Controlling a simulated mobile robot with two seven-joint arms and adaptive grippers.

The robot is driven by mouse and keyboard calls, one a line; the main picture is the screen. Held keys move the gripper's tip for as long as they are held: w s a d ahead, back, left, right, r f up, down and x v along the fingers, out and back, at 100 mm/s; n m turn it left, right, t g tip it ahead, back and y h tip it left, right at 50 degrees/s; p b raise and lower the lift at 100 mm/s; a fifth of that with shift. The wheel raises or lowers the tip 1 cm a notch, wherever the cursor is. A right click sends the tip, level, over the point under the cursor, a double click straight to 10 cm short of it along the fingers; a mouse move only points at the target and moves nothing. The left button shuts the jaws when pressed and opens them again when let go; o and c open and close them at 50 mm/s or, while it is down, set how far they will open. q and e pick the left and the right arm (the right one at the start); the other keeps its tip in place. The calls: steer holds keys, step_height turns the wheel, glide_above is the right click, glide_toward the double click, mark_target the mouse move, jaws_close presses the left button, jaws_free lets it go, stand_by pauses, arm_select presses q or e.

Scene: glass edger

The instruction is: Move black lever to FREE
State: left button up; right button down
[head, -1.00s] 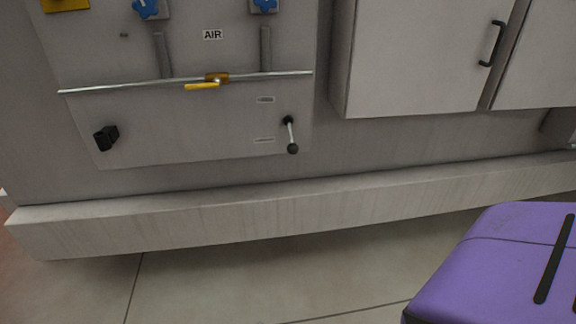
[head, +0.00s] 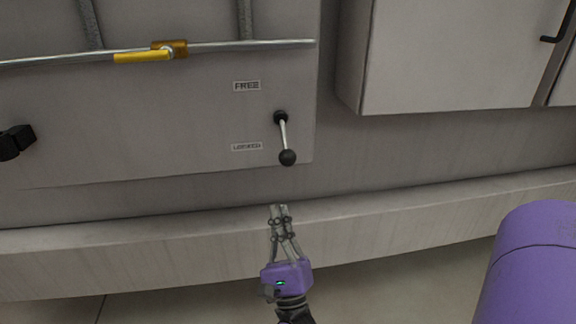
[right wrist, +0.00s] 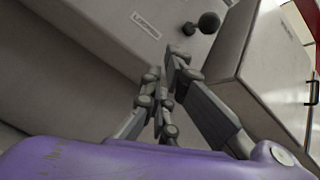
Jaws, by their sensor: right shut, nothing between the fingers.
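The black lever (head: 284,138) is on the grey panel, with a thin metal rod and a black ball knob at its lower end. It points down, its knob near the lower label (head: 247,147), which is hard to read in the head view. The FREE label (head: 247,86) is above, left of the lever's pivot. In the right wrist view the lever's knob (right wrist: 208,22) is at the top, beyond the fingers. My right gripper (head: 279,207) is shut and empty, below the knob and apart from it. My left gripper is not in view.
A yellow valve handle (head: 141,57) sits on a horizontal pipe at upper left. A black knob (head: 15,141) is at the far left. A grey cabinet (head: 450,55) juts out right of the lever. A ledge (head: 150,236) runs along the bottom.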

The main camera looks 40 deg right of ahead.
mark_target(286, 147)
steer(key=s+m+h, duration=0.1)
steer(key=m, duration=0.1)
steer(key=d+r+m+g+h, duration=0.1)
steer(key=m, duration=0.1)
steer(key=s+m+h, duration=0.1)
steer(key=m+h, duration=0.1)
steer(key=shift+s+d+r+m, duration=0.2)
steer(key=shift+s+m, duration=0.1)
steer(key=shift+m, duration=0.1)
steer(key=p+x, duration=0.1)
steer(key=x, duration=0.9)
steer(key=shift+w+f, duration=0.1)
